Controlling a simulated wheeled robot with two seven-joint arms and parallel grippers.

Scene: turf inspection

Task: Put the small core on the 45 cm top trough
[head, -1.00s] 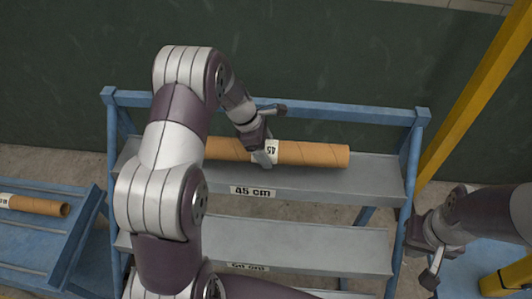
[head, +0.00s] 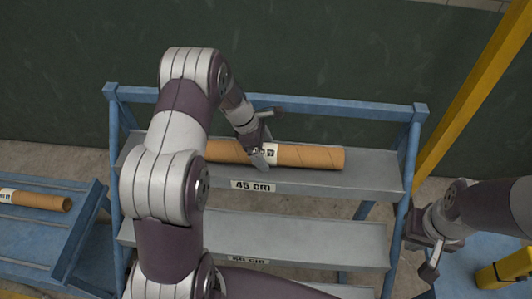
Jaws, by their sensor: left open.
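A brown cardboard core (head: 312,157) with a white label lies lengthwise on the top trough (head: 370,180), which carries a "45 cm" tag (head: 253,185). Its left part is hidden behind my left arm. My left gripper (head: 264,140) is at the core's label, with its jaws apart; one finger is in front of the core and the other is above and behind it. My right gripper (head: 430,258) is off to the right of the rack, empty; its jaw opening is not clear.
A lower trough (head: 310,240) with a partly hidden tag is below. Another cardboard core (head: 40,201) with a label lies on a blue stand (head: 35,240) at the left. A yellow post (head: 475,90) stands right of the blue rack frame (head: 340,109). A yellow object sits at lower right.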

